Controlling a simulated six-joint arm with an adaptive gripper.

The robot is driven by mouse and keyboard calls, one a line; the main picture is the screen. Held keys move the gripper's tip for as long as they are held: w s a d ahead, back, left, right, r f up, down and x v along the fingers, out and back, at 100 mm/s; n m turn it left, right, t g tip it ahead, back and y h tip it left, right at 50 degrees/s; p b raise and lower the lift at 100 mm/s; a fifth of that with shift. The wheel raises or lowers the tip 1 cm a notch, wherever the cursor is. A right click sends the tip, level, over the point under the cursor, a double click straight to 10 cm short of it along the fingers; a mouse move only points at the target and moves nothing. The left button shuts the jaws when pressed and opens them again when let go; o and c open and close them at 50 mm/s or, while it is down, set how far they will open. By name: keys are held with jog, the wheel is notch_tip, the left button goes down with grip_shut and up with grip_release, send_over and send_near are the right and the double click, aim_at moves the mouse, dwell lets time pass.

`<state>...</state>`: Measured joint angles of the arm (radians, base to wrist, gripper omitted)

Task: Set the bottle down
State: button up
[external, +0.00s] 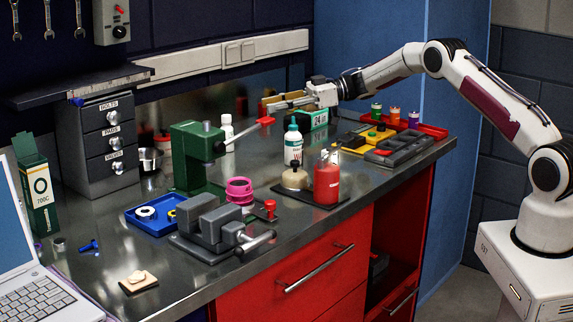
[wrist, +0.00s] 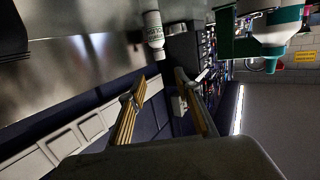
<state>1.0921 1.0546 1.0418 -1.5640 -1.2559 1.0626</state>
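A white bottle with a teal cap and label (external: 293,147) stands upright on the bench, in front of and below my gripper. A bottle with a teal top, which looks like the same one, shows at the upper right of the wrist view (wrist: 278,32). A smaller white bottle (external: 227,129) stands farther left by the green press; a white bottle with dark print (wrist: 154,32) is beyond my fingertips in the wrist view. My gripper (external: 275,104) (wrist: 159,82) is above the back of the bench, pointing left. Its fingers are apart with nothing visible between them.
A green-and-white box (external: 319,119) stands under my wrist. The green press (external: 193,150) and its red-tipped lever (external: 265,121) are to the left. A red container (external: 327,182) stands on a dark mat in front. Trays fill the right end.

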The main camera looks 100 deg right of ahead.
dwell(0.5)
jog(key=w+a+r+m+t+h, duration=0.1)
jog(key=w+a+r+h, duration=0.25)
jog(key=r, duration=0.55)
jog(key=w+a+r+m+h, duration=0.1)
jog(key=w+a+r+h, duration=0.1)
jog(key=w+a+r, duration=0.45)
jog(key=s+a+r+m+g+h, duration=0.2)
jog(key=s+a+r+h, duration=0.25)
jog(key=a+r, duration=0.55)
jog(key=s+a+f+m+g+y, duration=0.1)
jog(key=s+a+f+g, duration=0.1)
jog(key=s+a, duration=0.6)
jog(key=s+a+f+g, duration=0.2)
jog(key=s+a, duration=0.5)
jog(key=a, duration=0.1)
jog(key=s+a+f+n+g+y, duration=0.1)
jog(key=s+a+f+y, duration=0.1)
jog(key=s+a+f, duration=0.2)
jog(key=s+a+f+g+y, duration=0.1)
jog(key=s+a+f+g, duration=0.1)
jog(key=s+a+f, duration=0.3)
jog(key=s+a+f+n+g+y, duration=0.1)
jog(key=s+a+f+g+y, duration=0.1)
jog(key=s+a+f, duration=0.3)
jog(key=s+a, duration=0.4)
jog(key=s, duration=0.7)
jog(key=shift+a+f+n+y, duration=0.15)
jog(key=shift+f+n+y, duration=0.05)
jog(key=shift+n+y, duration=0.1)
